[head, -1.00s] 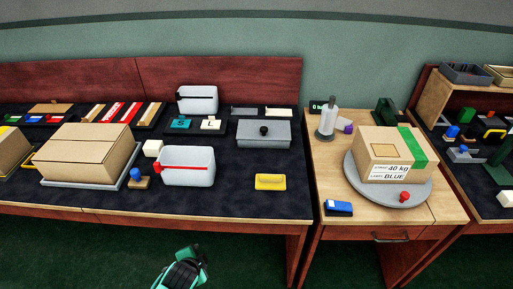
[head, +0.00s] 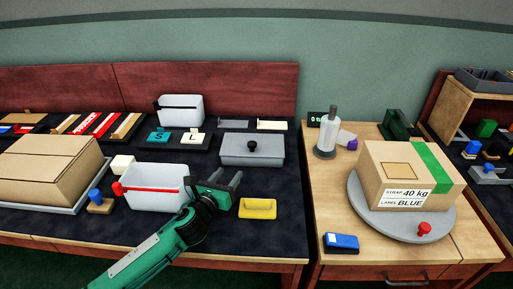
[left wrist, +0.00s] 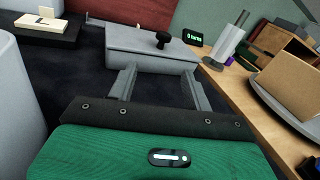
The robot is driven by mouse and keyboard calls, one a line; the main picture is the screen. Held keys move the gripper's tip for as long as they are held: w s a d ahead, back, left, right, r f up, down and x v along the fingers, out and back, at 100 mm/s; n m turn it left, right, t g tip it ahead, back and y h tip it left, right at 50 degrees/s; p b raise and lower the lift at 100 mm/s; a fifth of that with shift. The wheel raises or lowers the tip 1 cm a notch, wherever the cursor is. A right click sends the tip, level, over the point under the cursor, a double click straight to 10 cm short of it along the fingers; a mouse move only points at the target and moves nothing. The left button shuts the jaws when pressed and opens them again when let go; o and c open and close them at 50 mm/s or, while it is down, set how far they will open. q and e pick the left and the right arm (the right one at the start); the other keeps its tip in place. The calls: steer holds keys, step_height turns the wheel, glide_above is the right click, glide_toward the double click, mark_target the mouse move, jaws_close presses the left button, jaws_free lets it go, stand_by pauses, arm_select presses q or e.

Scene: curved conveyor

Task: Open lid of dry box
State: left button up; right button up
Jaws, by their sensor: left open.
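The dry box is a grey box with a flat lid and a black knob (head: 252,147) on top; its lid (head: 235,148) looks closed. It sits on the dark mat, right of the middle of the long table. It also shows in the left wrist view (left wrist: 150,42), straight ahead beyond the fingers. My left gripper (head: 226,183) is open and empty, in front of and a little left of the box in the head view. Its two fingers (left wrist: 160,85) point toward the box's front, with the knob beyond them. My right gripper is not in view.
A white bin with a red rim bar (head: 155,185) stands left of my gripper. A yellow block (head: 257,208) lies to its right. On the right-hand table are a grey roll stand (head: 326,138) and a carton (head: 405,180) on a turntable.

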mark_target(250, 146)
arm_select(q)
steer(key=shift+w+d+r+m+h, duration=0.1)
steer(key=shift+w+d+m+h, duration=0.1)
steer(key=shift+w+m, duration=0.3)
steer(key=shift+w+d+r+m+h, duration=0.1)
steer(key=shift+w+m+h, duration=0.1)
steer(key=shift+w+m, duration=0.3)
steer(key=b+x, duration=0.1)
steer(key=x, duration=1)
steer(key=shift+w+d, duration=0.2)
steer(key=shift+w, duration=0.1)
steer(key=shift+x, duration=0.8)
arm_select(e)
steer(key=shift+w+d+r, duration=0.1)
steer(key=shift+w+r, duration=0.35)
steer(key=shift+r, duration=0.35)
arm_select(q)
jaws_close()
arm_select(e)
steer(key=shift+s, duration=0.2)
